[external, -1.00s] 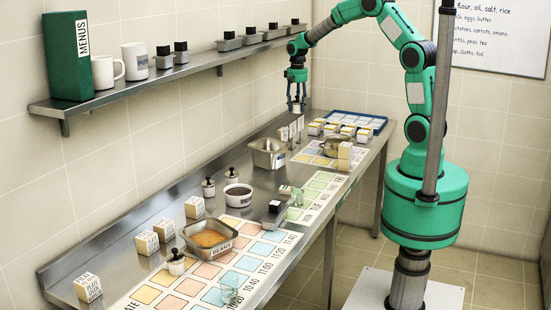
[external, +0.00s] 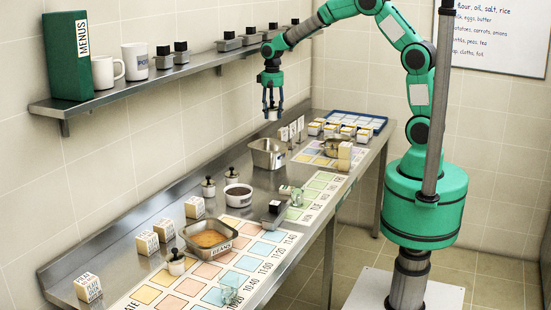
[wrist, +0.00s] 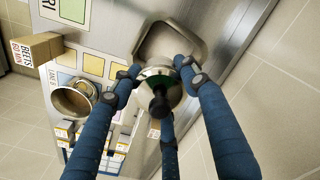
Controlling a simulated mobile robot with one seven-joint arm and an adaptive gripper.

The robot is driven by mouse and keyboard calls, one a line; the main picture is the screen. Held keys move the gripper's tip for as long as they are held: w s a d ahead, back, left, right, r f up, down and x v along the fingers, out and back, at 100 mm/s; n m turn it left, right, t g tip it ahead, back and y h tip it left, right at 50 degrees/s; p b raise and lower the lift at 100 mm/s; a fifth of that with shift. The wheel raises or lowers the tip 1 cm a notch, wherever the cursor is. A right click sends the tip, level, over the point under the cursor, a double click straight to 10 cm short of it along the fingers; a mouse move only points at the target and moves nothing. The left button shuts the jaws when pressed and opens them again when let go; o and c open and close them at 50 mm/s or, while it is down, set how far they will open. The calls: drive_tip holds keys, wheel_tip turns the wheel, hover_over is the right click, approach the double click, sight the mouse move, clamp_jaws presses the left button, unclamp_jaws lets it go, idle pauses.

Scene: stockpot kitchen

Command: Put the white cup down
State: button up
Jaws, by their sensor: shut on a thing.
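A plain white mug (external: 104,71) and a lettered white mug (external: 136,62) stand upright on the wall shelf.
The square steel pan (external: 268,160) stands on the counter (external: 160,232); it also shows in the wrist view (wrist: 190,27). The shelf (external: 180,75) runs along the wall.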

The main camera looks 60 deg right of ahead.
drive_tip(key=s+a+n, duration=0.2)
drive_tip(key=s+a, duration=0.1)
drive_tip(key=a, duration=0.9)
drive_tip(key=s+a+n, duration=0.3)
drive_tip(key=a, duration=1)
drive_tip(key=s+a+n, duration=0.2)
drive_tip(key=s+a, duration=0.1)
drive_tip(key=a, duration=0.9)
drive_tip(key=s+a+n, duration=0.3)
drive_tip(key=s+a, duration=1)
drive_tip(key=a, duration=0.3)
drive_tip(key=shift+s+n+b, duration=0.2)
drive_tip(key=shift+n+b, duration=0.15)
drive_tip(key=shift+n, duration=0.05)
drive_tip(key=s+a+n, duration=0.1)
drive_tip(key=s+a, duration=0.2)
drive_tip(key=s, duration=0.2)
drive_tip(key=s+a+n, duration=0.1)
drive_tip(key=s+a, duration=0.2)
drive_tip(key=s, duration=0.2)
drive_tip(key=s+a+n, duration=0.1)
drive_tip(key=s+a, duration=0.3)
drive_tip(key=s, duration=0.1)
drive_tip(key=shift+s, duration=0.3)
drive_tip(key=shift+c, duration=0.6)
drive_tip(key=shift+n, duration=0.3)
wheel_tip(320, 180, down, 18)
drive_tip(key=shift+s+r, duration=0.1)
